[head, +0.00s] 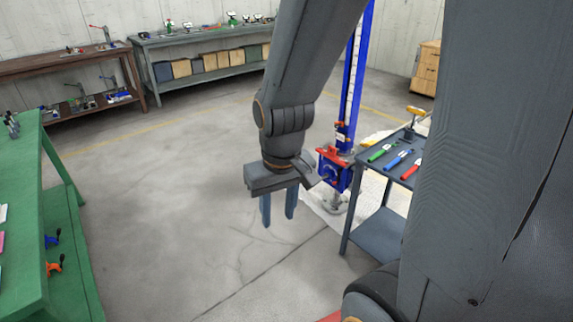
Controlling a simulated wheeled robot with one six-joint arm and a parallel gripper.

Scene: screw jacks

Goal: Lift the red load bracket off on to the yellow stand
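The red bracket (332,154) is on the blue jack (335,176) at the foot of a tall blue column (364,45) with a white scale strip. It is small in the picture, and part of it may be hidden by my wrist and the dark cart. My gripper (278,213) hangs in front and to the left of the jack, fingers pointing down. Its two fingers are apart with nothing between them, and it does not touch the bracket. I cannot clearly make out a yellow stand; a pale yellow patch (374,138) shows behind the cart.
A dark cart (375,232) with green, blue and red-handled tools and a yellow-handled item (416,111) stands close right of the jack. A green bench (28,145) is at left. Brown (65,66) and grey-green (200,39) benches line the back. The middle floor is clear.

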